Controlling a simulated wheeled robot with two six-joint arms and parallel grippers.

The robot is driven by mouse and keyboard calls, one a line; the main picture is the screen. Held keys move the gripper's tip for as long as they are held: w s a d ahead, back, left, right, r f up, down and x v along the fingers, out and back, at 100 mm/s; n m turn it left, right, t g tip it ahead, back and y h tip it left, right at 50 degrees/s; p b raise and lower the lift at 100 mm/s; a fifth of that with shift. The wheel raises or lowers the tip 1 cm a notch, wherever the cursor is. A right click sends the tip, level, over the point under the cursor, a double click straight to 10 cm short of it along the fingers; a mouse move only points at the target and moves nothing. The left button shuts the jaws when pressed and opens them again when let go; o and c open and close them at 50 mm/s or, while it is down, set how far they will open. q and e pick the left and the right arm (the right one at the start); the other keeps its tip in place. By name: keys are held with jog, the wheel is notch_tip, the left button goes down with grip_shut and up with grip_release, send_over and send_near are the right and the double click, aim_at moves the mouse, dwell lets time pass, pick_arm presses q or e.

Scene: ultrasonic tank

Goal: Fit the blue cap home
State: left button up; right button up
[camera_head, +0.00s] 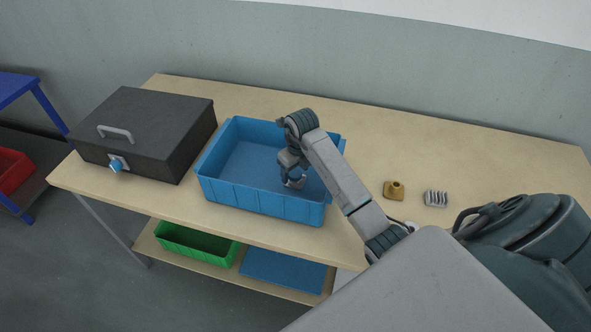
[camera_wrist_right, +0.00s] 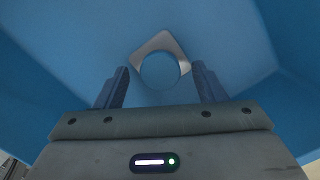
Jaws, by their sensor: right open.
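A blue cap (camera_head: 116,166) shows at the front face of the dark tank (camera_head: 150,125), against a small pale plate; I cannot tell how far on it sits. My right gripper (camera_head: 293,183) points down inside the blue crate (camera_head: 265,199). In the right wrist view its two blue fingers (camera_wrist_right: 162,88) are apart, with nothing between them. Just beyond the fingertips is a pale, diamond-shaped piece (camera_wrist_right: 141,54) around a blue round area; I cannot tell whether that is a hole or a blue part. My left gripper is not in view.
A brass-coloured block (camera_head: 394,190) and a grey finned piece (camera_head: 436,198) lie on the table (camera_head: 480,160) to the right of the crate. Below, a green bin (camera_head: 195,245) and a blue panel (camera_head: 285,271) are on the lower shelf. The table's back strip is clear.

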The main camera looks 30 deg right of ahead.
jog(key=r, duration=0.1)
jog(key=r+b, duration=0.1)
jog(key=r, duration=0.3)
jog(key=shift+s+d+b, duration=0.1)
jog(key=shift+s+b, duration=0.15)
jog(key=shift+b, duration=0.1)
jog(key=r+p, duration=0.1)
jog(key=r, duration=0.1)
jog(key=r+p, duration=0.2)
jog(key=r, duration=0.1)
jog(key=shift+s+r+p, duration=0.35)
jog(key=shift+s+p, duration=0.05)
jog(key=shift+f, duration=0.15)
